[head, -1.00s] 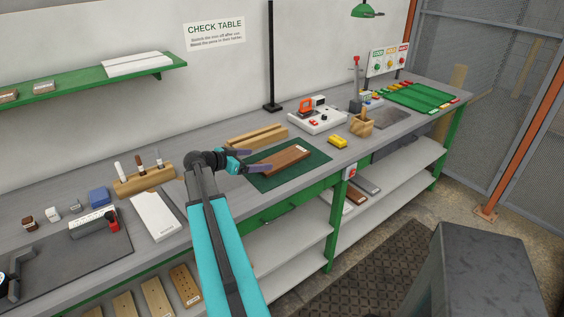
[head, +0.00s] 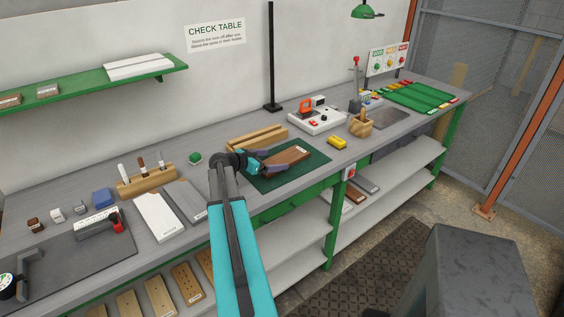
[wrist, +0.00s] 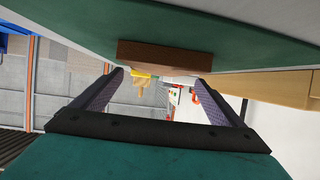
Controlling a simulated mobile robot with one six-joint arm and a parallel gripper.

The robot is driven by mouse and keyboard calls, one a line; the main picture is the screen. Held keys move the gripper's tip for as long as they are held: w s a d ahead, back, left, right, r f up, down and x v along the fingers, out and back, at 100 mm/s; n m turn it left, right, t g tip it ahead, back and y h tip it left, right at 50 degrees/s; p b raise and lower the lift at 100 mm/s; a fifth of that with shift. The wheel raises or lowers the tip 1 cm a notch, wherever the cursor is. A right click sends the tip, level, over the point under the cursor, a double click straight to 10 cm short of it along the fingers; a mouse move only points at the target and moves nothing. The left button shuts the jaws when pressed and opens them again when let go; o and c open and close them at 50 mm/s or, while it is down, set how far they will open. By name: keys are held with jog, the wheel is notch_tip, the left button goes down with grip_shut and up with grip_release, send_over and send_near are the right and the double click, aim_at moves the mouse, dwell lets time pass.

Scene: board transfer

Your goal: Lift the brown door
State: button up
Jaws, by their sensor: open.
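The brown door (head: 288,157) is a flat brown board with a small pale label. It lies on a dark green mat (head: 316,158) on the bench. My gripper (head: 280,163) is open at the left end of the door, with its fingers on either side of that end. In the wrist view the door's brown end face (wrist: 165,55) shows ahead, between the two fingertips of my gripper (wrist: 156,75). No firm contact between the fingers and the door can be made out.
A wooden block (head: 255,138) lies just behind the mat. A yellow object (head: 337,142) and a wooden holder (head: 361,124) stand to the right. A white panel (head: 158,216) and a grey panel (head: 185,200) lie left of my arm.

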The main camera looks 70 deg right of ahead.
aim_at(284, 158)
jog(key=d+p, duration=0.1)
jog(key=s+p, duration=0.1)
jog(key=d, duration=0.1)
jog(key=shift+s+d+f+p, duration=0.2)
jog(key=shift+s+d+p, duration=0.1)
jog(key=shift+p, duration=0.1)
jog(key=shift+p+x, duration=0.45)
jog(key=shift+x, duration=0.65)
jog(key=shift+w+f, duration=0.1)
jog(key=shift+f, duration=0.1)
jog(key=c, duration=1.3)
